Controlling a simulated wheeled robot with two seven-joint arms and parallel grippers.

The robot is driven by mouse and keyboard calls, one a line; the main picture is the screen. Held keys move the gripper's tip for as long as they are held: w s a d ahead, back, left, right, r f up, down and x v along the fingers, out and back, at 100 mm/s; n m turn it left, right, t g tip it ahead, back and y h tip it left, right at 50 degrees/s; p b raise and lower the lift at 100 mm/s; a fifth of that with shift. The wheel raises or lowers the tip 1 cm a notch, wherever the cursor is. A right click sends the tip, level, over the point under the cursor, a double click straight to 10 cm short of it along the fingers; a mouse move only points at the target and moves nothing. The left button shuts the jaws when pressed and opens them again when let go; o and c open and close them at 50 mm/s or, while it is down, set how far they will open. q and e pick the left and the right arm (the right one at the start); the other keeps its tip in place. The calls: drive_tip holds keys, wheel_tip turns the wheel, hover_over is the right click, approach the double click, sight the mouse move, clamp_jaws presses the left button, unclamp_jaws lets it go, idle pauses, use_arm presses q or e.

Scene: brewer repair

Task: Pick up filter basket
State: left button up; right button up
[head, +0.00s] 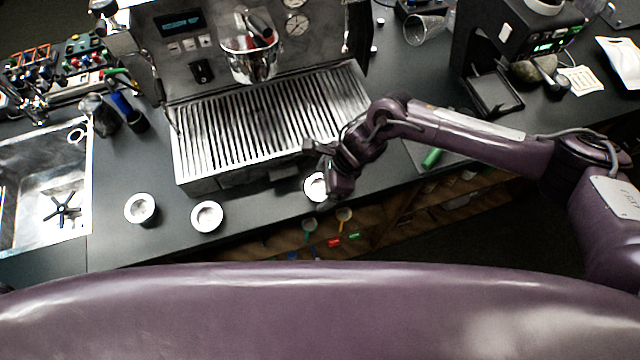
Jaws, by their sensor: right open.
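Three small round pale cup-like pieces stand near the counter's front edge, and I cannot tell for sure which is the filter basket. One round piece (315,187) is at my right gripper (322,168), partly hidden by it. The gripper is open and its jaws are over or beside this piece; I cannot tell whether they touch. The second piece (207,216) and the third piece (140,208) stand farther left, clear of the gripper. My left gripper is not in view.
The espresso machine's slatted drip tray (270,115) is just behind the gripper. A sink (45,185) is at left and a grinder (520,45) at back right. A green-handled tool (432,158) lies under my right arm. A shelf with small parts (335,235) is below the counter edge.

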drive_tip(key=c, duration=1)
drive_tip(key=shift+r, duration=0.1)
